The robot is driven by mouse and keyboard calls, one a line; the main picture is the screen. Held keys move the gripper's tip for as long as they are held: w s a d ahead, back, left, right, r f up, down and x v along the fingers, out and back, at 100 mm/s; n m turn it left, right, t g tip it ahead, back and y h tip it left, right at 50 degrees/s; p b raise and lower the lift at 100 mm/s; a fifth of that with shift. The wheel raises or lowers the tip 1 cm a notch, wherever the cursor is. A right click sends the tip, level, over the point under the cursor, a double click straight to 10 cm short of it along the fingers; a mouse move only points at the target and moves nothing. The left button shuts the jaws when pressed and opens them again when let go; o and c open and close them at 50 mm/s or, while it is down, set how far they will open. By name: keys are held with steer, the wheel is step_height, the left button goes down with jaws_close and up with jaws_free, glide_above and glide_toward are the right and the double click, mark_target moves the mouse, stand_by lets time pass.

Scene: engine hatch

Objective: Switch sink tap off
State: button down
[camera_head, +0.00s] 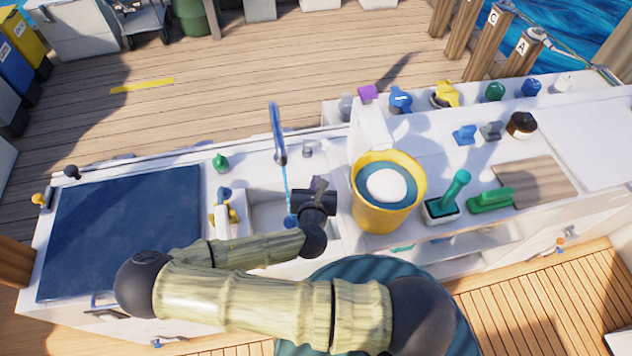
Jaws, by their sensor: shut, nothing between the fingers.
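The sink tap (278,132) is a tall, thin blue spout behind the sink. A thin bright blue stream runs from its tip down into the sink. A small grey fitting (308,148) stands at the back edge, right of the spout; I cannot tell whether it is the tap's lever. The white sink basin (268,216) is partly covered by my arm. My gripper (319,184) is dark and shut, with nothing in it. It appears over the right side of the basin, in front of the grey fitting and apart from it in the picture.
A yellow bucket (416,172) with a white round thing inside stands close right of my gripper. A brush holder (440,212) and a green brush (490,200) are further right. Left of the sink are a blue-and-yellow item (226,210) and a dark blue panel (125,230).

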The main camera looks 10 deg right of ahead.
mark_target(320, 146)
steer(key=x, duration=0.4)
steer(key=r+p+x, duration=0.1)
steer(key=x, duration=0.3)
steer(key=r+x, duration=0.1)
steer(key=x, duration=0.3)
steer(key=shift+w+d+p, duration=0.1)
steer(key=shift+w+p, duration=0.3)
